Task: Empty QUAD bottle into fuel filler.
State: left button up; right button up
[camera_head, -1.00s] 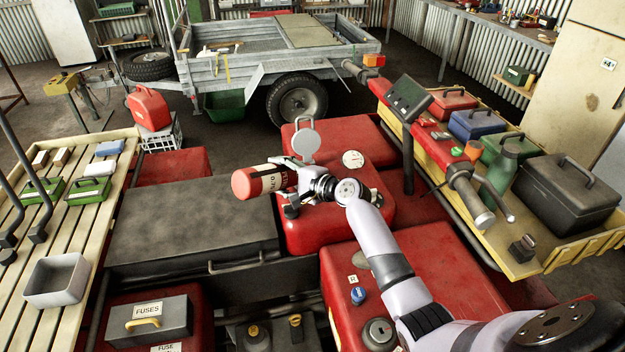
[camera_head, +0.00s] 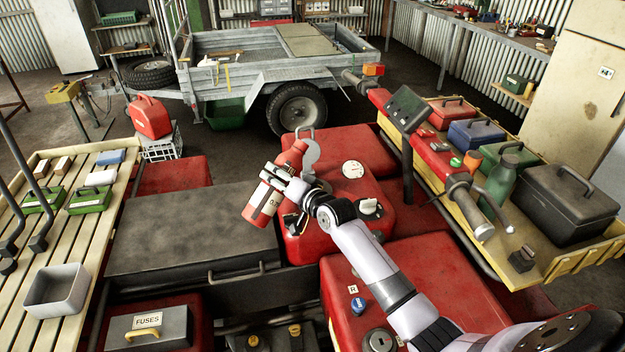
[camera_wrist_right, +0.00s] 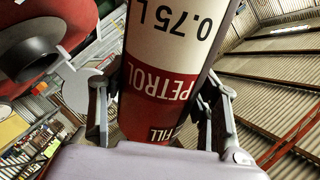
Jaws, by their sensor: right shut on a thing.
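The bottle (camera_head: 264,203) is red and white, and its label reads PETROL and 0.75 L in the right wrist view (camera_wrist_right: 165,70). My right gripper (camera_head: 283,180) is shut around it. The bottle is held tilted above the red tank (camera_head: 340,232), one end up toward the upper right, the other down toward the lower left. A round grey flap (camera_head: 311,152) stands raised just behind the gripper; it also shows in the right wrist view (camera_wrist_right: 78,90). My left gripper is out of view.
A white dial (camera_head: 353,169) and a pale knob (camera_head: 369,207) sit on the tank. The handlebar (camera_head: 462,190) and a display (camera_head: 408,107) stand at the right.

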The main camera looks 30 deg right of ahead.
aim_at(283, 161)
jog(key=r+n+p, duration=0.1)
jog(key=r, duration=0.1)
jog(key=r+n+p, duration=0.1)
jog(key=r, duration=0.1)
jog(key=d+r+n+t+h+p, duration=0.1)
jog(key=shift+w+r, duration=0.3)
jog(key=shift+r, duration=0.1)
jog(key=shift+f+n, duration=0.25)
jog(key=shift+n, duration=0.35)
jog(key=shift+f+n+b, duration=0.5)
jog(key=shift+f+b, duration=0.05)
jog(key=shift+b, duration=0.15)
jog(key=shift+d+r+n+t, duration=0.15)
jog(key=shift+n+t, duration=0.25)
jog(key=shift+n, duration=0.2)
jog(key=shift+w+d+f+n+h+b, duration=0.15)
jog(key=shift+f+n+h+b, duration=0.15)
jog(key=shift+f+n+b, duration=0.6)
jog(key=shift+r+n+t+b, duration=0.1)
jog(key=shift+n+t+b, duration=0.25)
jog(key=shift+b, duration=0.2)
jog(key=shift+r, duration=0.15)
